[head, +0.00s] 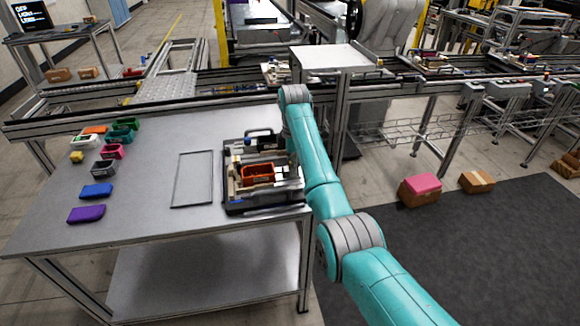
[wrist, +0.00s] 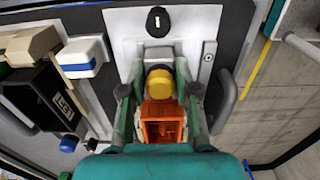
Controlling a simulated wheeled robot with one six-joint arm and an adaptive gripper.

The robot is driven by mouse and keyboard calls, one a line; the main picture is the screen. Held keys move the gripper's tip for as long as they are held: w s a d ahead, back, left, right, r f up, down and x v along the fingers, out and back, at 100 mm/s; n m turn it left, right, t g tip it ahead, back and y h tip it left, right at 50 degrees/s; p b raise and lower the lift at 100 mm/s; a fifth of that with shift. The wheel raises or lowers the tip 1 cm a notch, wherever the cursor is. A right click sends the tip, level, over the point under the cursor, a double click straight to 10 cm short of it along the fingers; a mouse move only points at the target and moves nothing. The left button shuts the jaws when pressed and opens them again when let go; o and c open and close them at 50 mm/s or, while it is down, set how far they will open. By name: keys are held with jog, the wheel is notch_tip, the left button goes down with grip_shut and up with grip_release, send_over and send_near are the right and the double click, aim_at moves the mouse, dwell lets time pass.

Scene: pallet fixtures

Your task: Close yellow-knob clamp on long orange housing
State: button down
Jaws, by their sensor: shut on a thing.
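The orange housing (head: 258,173) sits in a dark pallet fixture (head: 233,208) at the right side of the grey table. In the wrist view the housing (wrist: 162,122) lies between my fingers, its lower end cut off by my gripper body. The clamp's yellow knob (wrist: 158,85) stands at the upper end of the housing, on a grey mount on a light plate. My gripper (wrist: 159,95) has one finger on each side of the knob and is shut on the clamp. The exact contact is hard to see. In the head view my arm hides the gripper.
A blue-and-white block (wrist: 82,57) and a black box (wrist: 45,98) are left of the clamp in the wrist view. An empty rectangular frame (head: 193,179) lies left of the fixture. Several coloured housings, including a purple one (head: 86,214), lie further left.

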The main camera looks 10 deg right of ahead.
jog(key=shift+a, duration=1.25)
jog(key=c, duration=1)
grip_release()
